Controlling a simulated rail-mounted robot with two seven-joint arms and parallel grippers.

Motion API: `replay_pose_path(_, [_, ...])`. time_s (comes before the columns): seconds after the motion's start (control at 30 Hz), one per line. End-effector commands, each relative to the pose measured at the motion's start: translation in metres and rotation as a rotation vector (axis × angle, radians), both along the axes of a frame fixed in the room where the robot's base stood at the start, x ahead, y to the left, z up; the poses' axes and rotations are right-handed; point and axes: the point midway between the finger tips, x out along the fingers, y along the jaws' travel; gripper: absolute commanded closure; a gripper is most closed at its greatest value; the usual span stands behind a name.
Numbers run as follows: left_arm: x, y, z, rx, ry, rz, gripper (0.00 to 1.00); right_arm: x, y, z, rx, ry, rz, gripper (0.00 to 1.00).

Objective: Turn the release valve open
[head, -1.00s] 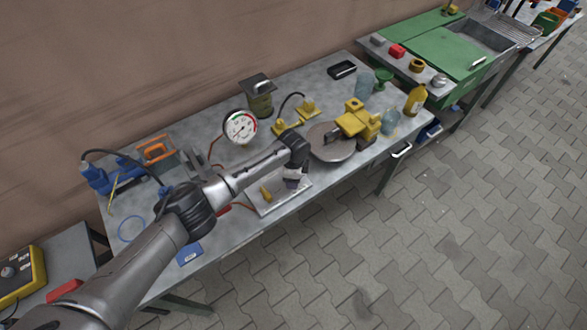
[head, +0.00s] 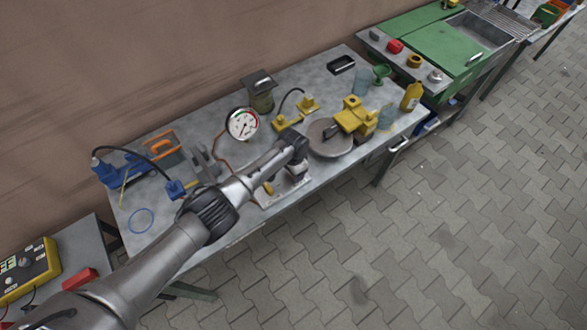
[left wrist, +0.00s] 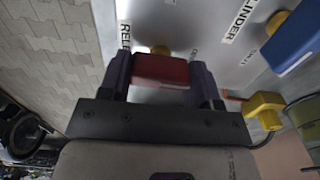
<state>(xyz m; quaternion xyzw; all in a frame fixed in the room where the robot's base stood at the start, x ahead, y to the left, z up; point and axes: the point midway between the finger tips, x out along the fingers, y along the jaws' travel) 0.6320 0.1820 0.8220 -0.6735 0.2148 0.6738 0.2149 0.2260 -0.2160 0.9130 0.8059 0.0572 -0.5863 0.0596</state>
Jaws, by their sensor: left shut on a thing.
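In the left wrist view a red valve handle (left wrist: 160,70) lies between the two dark fingers of my left gripper (left wrist: 162,82), which is shut on it. The handle sits by a yellow stem on a pale plate (left wrist: 190,28). A partly covered label beginning "REL" is next to it. A second, blue handle (left wrist: 296,38) is on the same plate, by a label ending "LINDER". In the head view the plate (head: 297,186) lies near the table's front edge, and my left wrist covers the handles and most of the gripper. My right gripper is in neither view.
A pressure gauge (head: 241,124) stands behind the plate. Yellow fittings (head: 290,118) with a black hose are behind it, and a round metal disc (head: 330,138) with a yellow block (head: 355,117) is to the right. A blue pump (head: 122,166) is at the left.

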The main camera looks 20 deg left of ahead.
Motion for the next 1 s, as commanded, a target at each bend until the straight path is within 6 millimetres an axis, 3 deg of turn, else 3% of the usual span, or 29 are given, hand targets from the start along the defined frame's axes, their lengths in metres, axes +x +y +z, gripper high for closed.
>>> replay_pose_path(0.63, [0.0011,-0.0005,0.0021,-0.001,-0.002,0.040,0.66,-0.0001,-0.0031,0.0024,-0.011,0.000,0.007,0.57])
replay_pose_path(0.67, [0.0012,-0.0006,0.0022,-0.001,-0.002,0.040,0.40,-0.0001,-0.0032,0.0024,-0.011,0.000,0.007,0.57])
replay_pose_path(0.9, [0.0007,-0.0002,0.0013,-0.001,-0.001,0.039,0.17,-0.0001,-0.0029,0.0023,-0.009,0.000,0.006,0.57])
replay_pose_path(1.0, [0.0005,-0.0001,0.0009,-0.001,-0.001,0.039,0.17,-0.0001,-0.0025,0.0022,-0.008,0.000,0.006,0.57])
